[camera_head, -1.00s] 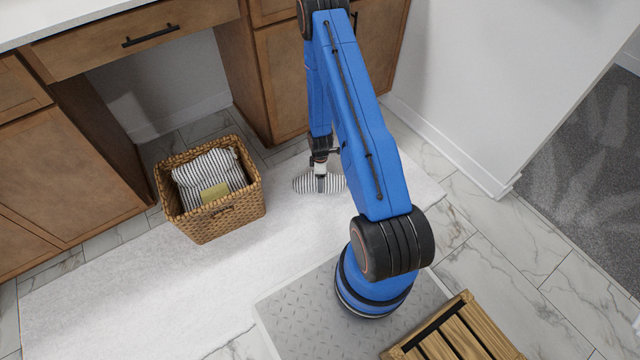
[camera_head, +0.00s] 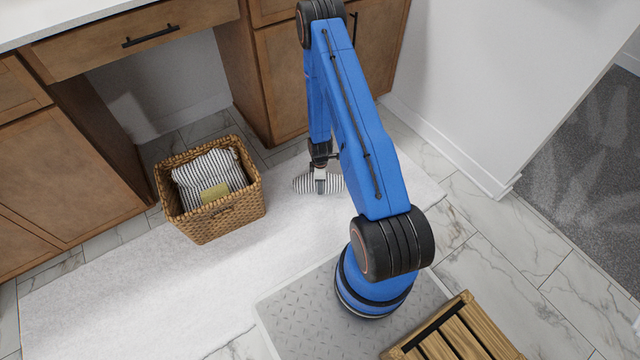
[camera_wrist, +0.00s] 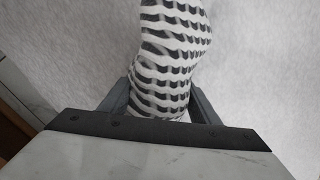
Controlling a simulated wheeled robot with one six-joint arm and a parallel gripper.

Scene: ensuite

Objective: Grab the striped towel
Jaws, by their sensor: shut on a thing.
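A striped towel (camera_head: 304,183), white with dark stripes, lies on the white rug below my arm. My gripper (camera_head: 320,184) points down at it and is shut on it. In the wrist view the towel (camera_wrist: 172,45) rises between the two fingers of my gripper (camera_wrist: 160,108), with its near part gripped and its far part resting over the rug. My arm hides part of the towel in the head view.
A wicker basket (camera_head: 226,218) holding other striped cloth (camera_head: 208,166) and a tan piece stands on the rug (camera_head: 150,275) at the left. Wooden cabinets (camera_head: 55,165) line the back. A slatted wooden piece (camera_head: 455,335) is at the front right.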

